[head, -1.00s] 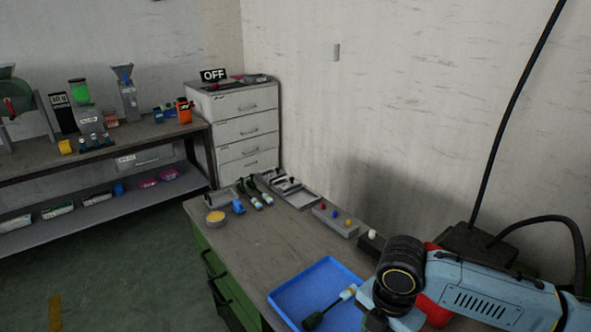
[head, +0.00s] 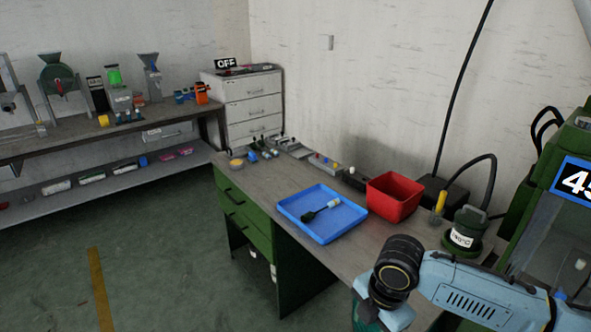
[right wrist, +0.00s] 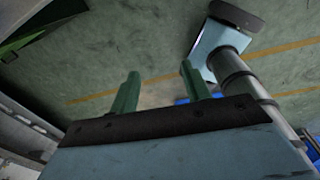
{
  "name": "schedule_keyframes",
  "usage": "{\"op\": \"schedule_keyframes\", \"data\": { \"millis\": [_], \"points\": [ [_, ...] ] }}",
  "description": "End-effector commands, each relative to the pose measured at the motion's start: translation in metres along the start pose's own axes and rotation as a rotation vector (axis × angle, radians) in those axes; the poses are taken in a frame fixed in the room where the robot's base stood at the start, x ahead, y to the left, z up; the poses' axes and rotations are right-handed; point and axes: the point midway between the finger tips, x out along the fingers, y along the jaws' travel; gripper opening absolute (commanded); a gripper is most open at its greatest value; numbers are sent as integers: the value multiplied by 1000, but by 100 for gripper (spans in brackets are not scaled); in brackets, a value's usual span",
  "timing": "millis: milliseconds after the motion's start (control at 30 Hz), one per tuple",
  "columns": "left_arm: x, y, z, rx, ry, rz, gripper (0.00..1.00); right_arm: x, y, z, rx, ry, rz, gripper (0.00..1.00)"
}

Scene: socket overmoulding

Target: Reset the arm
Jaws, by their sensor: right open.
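My right arm (head: 455,285) comes in from the lower right in the head view, over the front edge of the bench. My left gripper is in neither view. A blue tray (head: 300,212) lies on the bench, left of my arm. A black and white tool with a pale end (head: 320,210) lies inside the tray, apart from my arm.
A red bin (head: 394,195) stands right of the tray, with a green pot (head: 466,232) and a green machine (head: 545,240) farther right. Small parts lie at the bench's far end. A drawer cabinet (head: 250,105) and a shelf bench (head: 100,140) stand behind. Floor at left is clear.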

Motion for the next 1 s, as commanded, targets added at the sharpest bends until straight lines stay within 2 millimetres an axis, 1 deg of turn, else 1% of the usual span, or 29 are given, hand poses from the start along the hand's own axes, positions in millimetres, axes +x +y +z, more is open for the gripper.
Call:
{"op": "schedule_keyframes", "data": {
  "millis": [33,100,167,267,300,367,433,467,500,567,600,667,700,767,800,867,900,967,1000],
  "points": [
    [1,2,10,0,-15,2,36,13,7,0,61,16,25,47],
    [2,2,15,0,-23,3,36,28,15,3,149,33,63,47],
    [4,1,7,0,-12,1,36,42,21,6,228,48,94,47],
    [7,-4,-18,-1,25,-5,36,71,29,12,377,74,146,47],
    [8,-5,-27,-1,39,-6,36,85,30,16,446,84,165,47],
    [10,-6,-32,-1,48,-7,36,109,29,22,561,99,194,47],
    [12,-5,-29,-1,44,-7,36,146,21,30,720,113,224,47],
    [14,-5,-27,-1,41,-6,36,165,13,34,797,117,235,47],
    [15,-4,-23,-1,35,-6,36,192,0,38,903,120,247,47],
    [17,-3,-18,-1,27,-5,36,229,-25,44,1052,117,261,47],
    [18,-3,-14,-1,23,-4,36,253,-45,45,1137,111,265,47],
    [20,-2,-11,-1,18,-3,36,285,-78,44,1253,99,265,47],
    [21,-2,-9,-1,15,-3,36,305,-102,41,1323,89,260,47],
    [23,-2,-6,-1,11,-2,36,332,-138,34,1417,71,250,47],
    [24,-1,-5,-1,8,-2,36,348,-164,28,1474,59,241,47],
    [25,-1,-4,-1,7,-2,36,369,-203,16,1553,40,225,47],
    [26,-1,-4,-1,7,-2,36,381,-230,6,1601,27,211,47],
    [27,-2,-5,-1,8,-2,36,397,-269,-10,1667,8,189,47],
    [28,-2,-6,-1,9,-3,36,405,-294,-21,1706,-4,175,47]
  ]
}}
